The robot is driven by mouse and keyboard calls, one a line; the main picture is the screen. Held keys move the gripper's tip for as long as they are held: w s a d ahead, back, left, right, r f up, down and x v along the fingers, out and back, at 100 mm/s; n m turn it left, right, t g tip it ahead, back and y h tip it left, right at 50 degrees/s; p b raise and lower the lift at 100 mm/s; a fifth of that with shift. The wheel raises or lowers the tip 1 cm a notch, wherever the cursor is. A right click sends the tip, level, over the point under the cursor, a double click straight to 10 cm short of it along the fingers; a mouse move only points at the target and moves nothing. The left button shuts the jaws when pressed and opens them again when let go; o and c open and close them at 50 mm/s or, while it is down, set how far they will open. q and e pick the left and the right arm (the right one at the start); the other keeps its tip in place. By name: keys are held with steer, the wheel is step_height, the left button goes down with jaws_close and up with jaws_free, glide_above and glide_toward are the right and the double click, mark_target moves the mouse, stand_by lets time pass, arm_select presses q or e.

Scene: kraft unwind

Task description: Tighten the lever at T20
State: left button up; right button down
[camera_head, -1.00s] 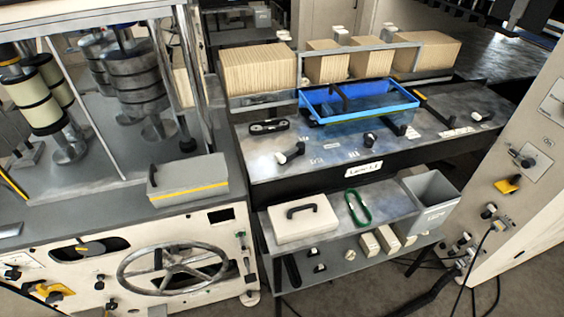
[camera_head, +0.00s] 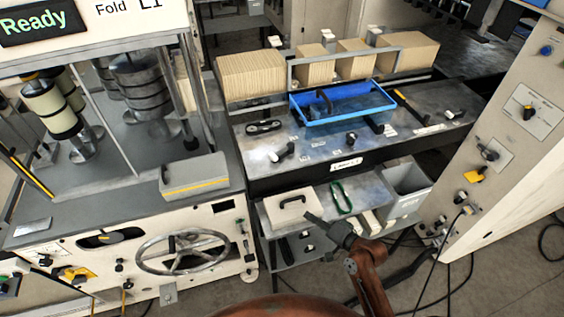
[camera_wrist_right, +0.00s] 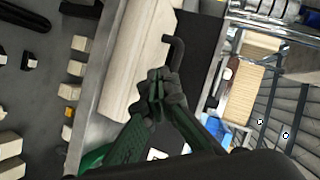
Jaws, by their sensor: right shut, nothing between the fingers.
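I cannot read a T20 mark in any view, so I cannot tell which lever it names. Dark-handled levers stand on the metal bench top: one at the front left (camera_head: 283,152), one at the front middle (camera_head: 352,138) and one at the right (camera_head: 448,113). My right gripper (camera_head: 313,218) is in front of the lower shelf, beside the cream box, well below the bench levers. In the right wrist view my right gripper (camera_wrist_right: 158,78) is shut and empty, near a bent black handle (camera_wrist_right: 176,48). My left gripper is not in view.
A blue tray (camera_head: 345,107) sits on the bench, with cardboard stacks (camera_head: 250,76) behind it. The lower shelf holds the cream box (camera_head: 288,207), a green loop (camera_head: 341,197) and a grey bin (camera_head: 404,187). A handwheel machine (camera_head: 182,252) stands left, a control panel (camera_head: 500,150) right.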

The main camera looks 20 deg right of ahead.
mark_target(276, 160)
steer(key=w+r+m+t+y, duration=0.2)
steer(key=w+r+m+t, duration=0.25)
steer(key=w+r, duration=0.4)
steer(key=shift+m+g, duration=0.35)
steer(key=x, duration=0.4)
steer(key=p+x, duration=0.1)
steer(key=x, duration=0.3)
steer(key=p+x, duration=0.1)
steer(key=x, duration=0.3)
steer(key=shift+r, duration=0.35)
